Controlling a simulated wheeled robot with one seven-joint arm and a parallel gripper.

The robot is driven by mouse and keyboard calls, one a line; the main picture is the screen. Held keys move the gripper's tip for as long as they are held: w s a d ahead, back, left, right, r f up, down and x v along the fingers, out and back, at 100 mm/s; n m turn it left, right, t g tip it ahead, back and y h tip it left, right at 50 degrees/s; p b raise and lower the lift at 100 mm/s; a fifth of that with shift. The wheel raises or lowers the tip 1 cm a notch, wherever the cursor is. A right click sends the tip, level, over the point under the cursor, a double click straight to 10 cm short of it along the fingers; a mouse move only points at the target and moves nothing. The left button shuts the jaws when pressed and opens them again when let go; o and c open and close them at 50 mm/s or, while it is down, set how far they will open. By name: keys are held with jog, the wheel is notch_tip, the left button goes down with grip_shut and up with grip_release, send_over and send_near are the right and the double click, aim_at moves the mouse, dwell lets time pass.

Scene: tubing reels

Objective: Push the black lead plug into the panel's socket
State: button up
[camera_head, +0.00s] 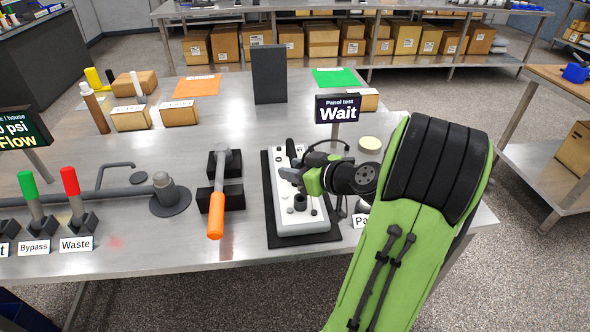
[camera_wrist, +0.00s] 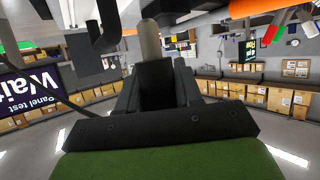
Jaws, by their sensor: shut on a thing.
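The white panel (camera_head: 302,226) lies on a black base on the steel table, with several dark fittings on its face. I cannot tell which one is the socket. My gripper (camera_head: 287,175) reaches in from the right, low over the panel's middle. In the wrist view its fingers (camera_wrist: 157,88) are shut on a dark body, which I take to be the black lead plug (camera_wrist: 155,78). A pale grey cylinder shows beyond it. In the head view the plug is hidden by my gripper. A black lead (camera_head: 329,143) loops up behind the gripper.
A display (camera_head: 338,108) reads "Panel test Wait" behind the panel. Red (camera_head: 69,181) and green (camera_head: 27,184) handles stand farther left. A dark upright plate (camera_head: 269,75) and small cartons stand behind.

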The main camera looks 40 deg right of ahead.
jog(key=shift+f+b, duration=0.3)
jog(key=shift+f, duration=0.2)
jog(key=shift+f+b, duration=0.4)
jog(key=shift+b, duration=0.05)
jog(key=shift+f+b, duration=1.85)
jog(key=shift+b, duration=0.25)
jog(key=o, duration=1.1)
